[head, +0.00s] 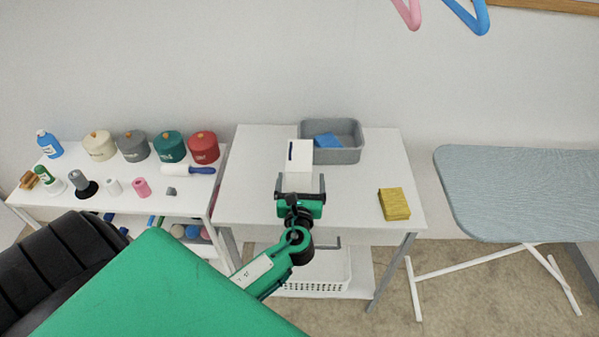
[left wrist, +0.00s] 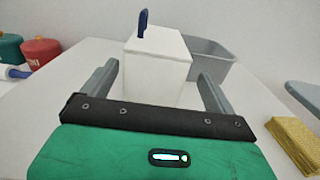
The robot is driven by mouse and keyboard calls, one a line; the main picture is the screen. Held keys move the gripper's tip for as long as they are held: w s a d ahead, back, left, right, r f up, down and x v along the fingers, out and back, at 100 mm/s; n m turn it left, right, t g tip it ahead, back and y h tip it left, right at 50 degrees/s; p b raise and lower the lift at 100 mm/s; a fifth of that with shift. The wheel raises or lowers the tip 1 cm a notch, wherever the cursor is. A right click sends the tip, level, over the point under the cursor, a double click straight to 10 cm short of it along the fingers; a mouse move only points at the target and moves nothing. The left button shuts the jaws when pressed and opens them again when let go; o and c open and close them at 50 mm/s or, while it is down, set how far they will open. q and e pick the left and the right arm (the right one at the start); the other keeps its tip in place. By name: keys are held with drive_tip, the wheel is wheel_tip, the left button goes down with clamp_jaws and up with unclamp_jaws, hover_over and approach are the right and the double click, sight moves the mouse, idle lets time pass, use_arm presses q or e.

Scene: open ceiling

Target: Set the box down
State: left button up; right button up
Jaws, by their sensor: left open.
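In the left wrist view the box (left wrist: 156,68) is upright, just beyond and between the fingers. My left gripper (head: 300,184) is open at the near side of the box, with a finger to each side and a gap to the box visible in the left wrist view (left wrist: 158,82). The box's underside is hidden. My right gripper is not in view.
A grey bin (head: 346,155) holding a blue item (head: 327,140) stands behind the box. A yellow cloth or sponge (head: 394,204) lies to the right. A shelf with several lidded pots (head: 170,146) is left; an ironing board (head: 515,190) is right. The table's front left is clear.

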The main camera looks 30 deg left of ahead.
sight(299, 165)
use_arm(q)
drive_tip(key=shift+a+p+x, duration=0.2)
drive_tip(key=shift+p+x, duration=0.45)
drive_tip(key=shift+x, duration=2.35)
drive_tip(key=shift+s+r, duration=0.1)
drive_tip(key=shift+s, duration=0.1)
clamp_jaws()
drive_tip(key=shift+r, duration=0.1)
